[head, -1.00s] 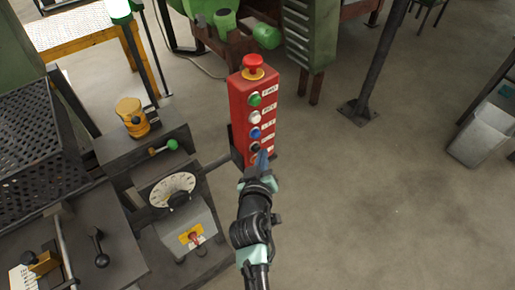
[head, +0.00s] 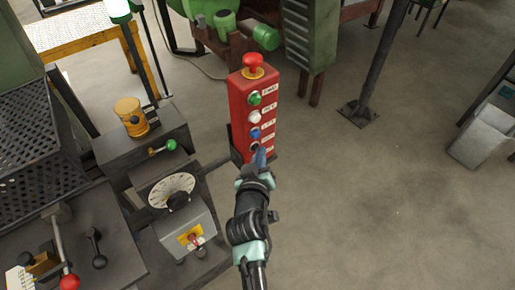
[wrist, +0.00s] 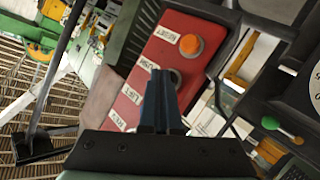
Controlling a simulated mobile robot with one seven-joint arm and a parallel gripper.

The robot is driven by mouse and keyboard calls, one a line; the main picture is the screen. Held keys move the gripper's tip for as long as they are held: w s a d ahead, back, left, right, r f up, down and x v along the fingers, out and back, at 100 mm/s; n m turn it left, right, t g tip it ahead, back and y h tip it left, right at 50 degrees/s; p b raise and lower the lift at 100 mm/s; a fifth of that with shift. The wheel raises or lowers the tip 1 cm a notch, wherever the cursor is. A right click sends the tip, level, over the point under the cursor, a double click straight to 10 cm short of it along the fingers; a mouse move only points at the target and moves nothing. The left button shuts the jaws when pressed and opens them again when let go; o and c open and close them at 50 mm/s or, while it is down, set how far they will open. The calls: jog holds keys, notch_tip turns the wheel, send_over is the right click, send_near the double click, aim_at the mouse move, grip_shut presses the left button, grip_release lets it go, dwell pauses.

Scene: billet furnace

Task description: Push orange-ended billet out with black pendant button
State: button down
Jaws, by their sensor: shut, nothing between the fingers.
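The red pendant (head: 260,122) stands upright beside the machine, with a red mushroom knob on top and green, white, blue and black buttons down its face. Its black button (head: 254,146) is partly covered by my gripper's tips. My gripper (head: 261,156) is shut and empty, at the pendant's lower face. In the wrist view, the blue fingers (wrist: 160,95) point at the dark button (wrist: 175,77), right at its near edge; I cannot tell whether they touch it. An orange button (wrist: 190,45) lies just beyond. No orange-ended billet is visible in either view.
Left of the pendant are a dial box (head: 172,190), a green-knobbed lever (head: 170,145), a yellow cylinder (head: 131,112) and a lever with a red knob (head: 69,282). A dark post (head: 378,70) stands behind. The floor to the right is clear up to a grey bin (head: 480,140).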

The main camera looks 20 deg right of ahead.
jog(key=shift+s+r, duration=0.1)
jog(key=shift+s+d+p, duration=0.3)
jog(key=shift+s+p, duration=0.2)
jog(key=shift+s, duration=0.3)
jog(key=s+p, duration=0.1)
jog(key=s+d+p, duration=0.1)
jog(key=s, duration=0.1)
jog(key=s+p, duration=0.1)
jog(key=shift+s+d, duration=0.35)
dwell(2.7)
